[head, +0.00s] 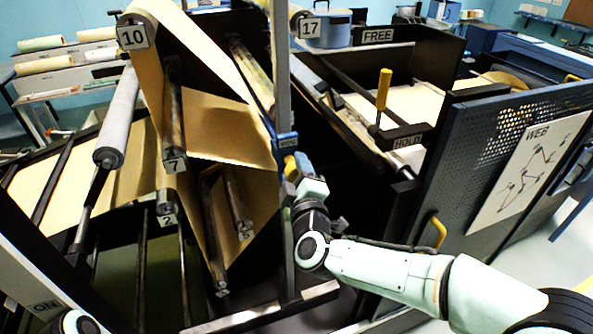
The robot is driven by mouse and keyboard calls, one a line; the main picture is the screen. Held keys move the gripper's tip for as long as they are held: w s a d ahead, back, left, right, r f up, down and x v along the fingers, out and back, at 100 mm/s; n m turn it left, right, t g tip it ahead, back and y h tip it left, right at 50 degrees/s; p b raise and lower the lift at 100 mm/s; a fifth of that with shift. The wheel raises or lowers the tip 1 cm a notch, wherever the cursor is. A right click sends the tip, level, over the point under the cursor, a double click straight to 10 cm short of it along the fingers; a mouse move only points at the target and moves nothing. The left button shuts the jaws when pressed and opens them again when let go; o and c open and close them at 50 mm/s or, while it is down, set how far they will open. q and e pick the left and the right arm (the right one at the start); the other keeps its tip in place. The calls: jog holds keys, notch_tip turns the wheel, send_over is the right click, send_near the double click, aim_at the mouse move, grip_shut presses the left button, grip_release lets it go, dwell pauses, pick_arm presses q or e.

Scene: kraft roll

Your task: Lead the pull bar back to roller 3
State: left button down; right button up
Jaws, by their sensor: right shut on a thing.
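My right gripper (293,170) is beside the upright grey post, right of the brown web. It is shut at a blue piece with a yellow part (290,160), which seems to be an end of the pull bar; the rest of the bar is hidden. The brown paper web (230,130) runs from roller 10 (132,37) down past roller 7 (174,120). A small tag low on the frame (222,292), probably roller 3, is too small to read surely. My left gripper is out of view.
Roller 2 (167,208) is at lower left and a roller tagged 17 (309,27) at the top. A yellow lever (383,90) stands by the HOLD plate (407,141). A perforated dark door with a WEB chart (530,165) stands open at right.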

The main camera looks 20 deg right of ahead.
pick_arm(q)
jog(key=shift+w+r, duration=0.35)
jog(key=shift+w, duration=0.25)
pick_arm(e)
jog(key=a+r, duration=0.5)
jog(key=r, duration=0.2)
jog(key=shift+s+a, duration=0.2)
jog(key=shift+s, duration=0.15)
jog(key=o, duration=1.8)
jog(key=shift+d, duration=0.15)
jog(key=shift+f, duration=0.1)
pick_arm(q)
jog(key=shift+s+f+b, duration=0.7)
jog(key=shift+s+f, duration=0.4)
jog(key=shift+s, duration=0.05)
pick_arm(e)
jog(key=s, duration=0.8)
jog(key=shift+d+f, duration=0.25)
jog(key=shift+f, duration=0.15)
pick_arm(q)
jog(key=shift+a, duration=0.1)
pick_arm(e)
jog(key=shift+w, duration=0.1)
